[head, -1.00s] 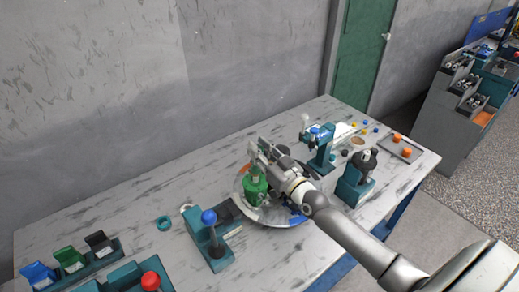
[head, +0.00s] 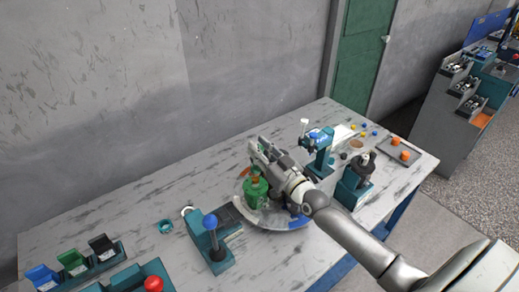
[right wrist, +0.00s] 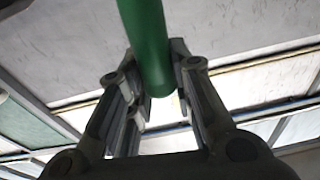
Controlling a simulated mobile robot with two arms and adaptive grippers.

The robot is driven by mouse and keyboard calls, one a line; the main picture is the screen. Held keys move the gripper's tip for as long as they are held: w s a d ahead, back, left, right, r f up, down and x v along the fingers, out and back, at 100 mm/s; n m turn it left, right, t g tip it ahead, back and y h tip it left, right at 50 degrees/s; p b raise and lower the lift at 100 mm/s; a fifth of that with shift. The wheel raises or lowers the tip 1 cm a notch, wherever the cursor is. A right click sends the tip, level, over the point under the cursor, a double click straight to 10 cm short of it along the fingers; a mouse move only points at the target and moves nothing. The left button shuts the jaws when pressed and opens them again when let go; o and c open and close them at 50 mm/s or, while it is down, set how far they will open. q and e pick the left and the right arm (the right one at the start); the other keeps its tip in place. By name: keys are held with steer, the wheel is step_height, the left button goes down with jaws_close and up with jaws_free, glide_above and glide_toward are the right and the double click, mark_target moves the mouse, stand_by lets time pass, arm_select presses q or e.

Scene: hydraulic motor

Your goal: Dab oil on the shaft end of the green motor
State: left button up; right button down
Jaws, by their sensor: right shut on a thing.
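The green motor (head: 256,194) stands upright on the round plate (head: 285,224) in the middle of the bench. My right gripper (head: 262,155) is just above and behind it, reaching in from the right. In the right wrist view the fingers (right wrist: 160,88) are shut on a smooth green rod-like thing (right wrist: 147,38), which runs up out of the frame. I cannot tell from the head view what its far end touches. The motor's shaft end is small and partly hidden near my fingers. My left gripper is not in view.
A teal press with a blue knob (head: 210,221) stands left of the plate. Teal fixtures (head: 320,145) and (head: 354,184) stand to the right. Blue, green and black bins (head: 72,263) and a red button (head: 153,284) are at lower left. The bench's back left is clear.

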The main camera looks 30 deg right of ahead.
steer(key=shift+r+p, duration=1.95)
steer(key=shift+r, duration=0.5)
steer(key=shift+f, duration=0.1)
